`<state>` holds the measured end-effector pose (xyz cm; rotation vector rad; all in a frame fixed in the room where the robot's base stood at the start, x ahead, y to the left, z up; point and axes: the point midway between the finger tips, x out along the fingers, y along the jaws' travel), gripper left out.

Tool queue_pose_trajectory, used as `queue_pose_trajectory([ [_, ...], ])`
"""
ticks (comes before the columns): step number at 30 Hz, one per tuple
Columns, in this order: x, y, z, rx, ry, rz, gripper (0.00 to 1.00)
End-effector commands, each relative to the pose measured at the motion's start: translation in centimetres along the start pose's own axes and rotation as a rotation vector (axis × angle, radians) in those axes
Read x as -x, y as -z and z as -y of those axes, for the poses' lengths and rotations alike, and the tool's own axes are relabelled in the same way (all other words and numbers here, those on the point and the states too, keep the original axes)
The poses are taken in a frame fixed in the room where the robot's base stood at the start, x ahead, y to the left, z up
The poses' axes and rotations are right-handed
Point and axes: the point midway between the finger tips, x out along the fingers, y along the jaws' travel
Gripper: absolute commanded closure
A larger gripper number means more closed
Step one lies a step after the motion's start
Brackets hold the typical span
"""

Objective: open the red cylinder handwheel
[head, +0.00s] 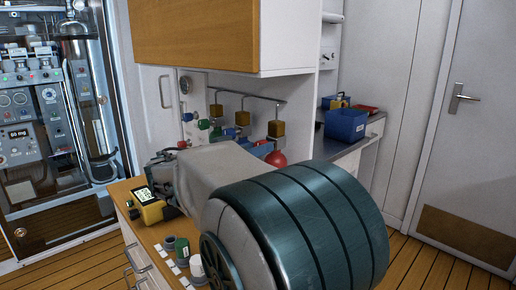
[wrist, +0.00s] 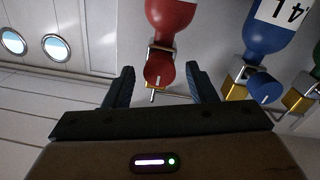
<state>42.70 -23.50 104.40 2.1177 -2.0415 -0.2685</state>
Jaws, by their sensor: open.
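The red handwheel (wrist: 161,70) shows in the wrist view on a brass valve at the end of the red cylinder (wrist: 170,14). My gripper (wrist: 161,80) is open, with one dark finger on each side of the handwheel and a visible gap on both sides. I cannot tell how deep the handwheel sits between the fingers. In the head view the rounded red cylinder (head: 276,158) shows past my arm, which hides much of it.
A wooden cabinet (head: 195,30) overhangs the valves. A yellow meter (head: 150,206) and small jars (head: 181,251) sit on the counter.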

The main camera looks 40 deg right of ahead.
Motion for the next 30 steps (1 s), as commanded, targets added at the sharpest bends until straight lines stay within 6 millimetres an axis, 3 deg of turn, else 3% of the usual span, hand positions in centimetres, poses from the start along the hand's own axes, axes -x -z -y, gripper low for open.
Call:
queue_pose_trajectory([
  [6, -1.41, 0.0, 0.0, 0.001, 0.0, -0.001, 0.49],
  [14, -1.49, 0.0, 0.0, 0.001, 0.0, 0.0, 0.49],
  [18, -1.47, 0.0, 0.0, 0.001, 0.0, 0.0, 0.88],
  [19, -1.47, 0.0, 0.0, 0.0, 0.0, 0.0, 0.93],
  [30, -1.45, -0.09, 0.03, 0.042, 0.0, -0.002, 0.93],
])
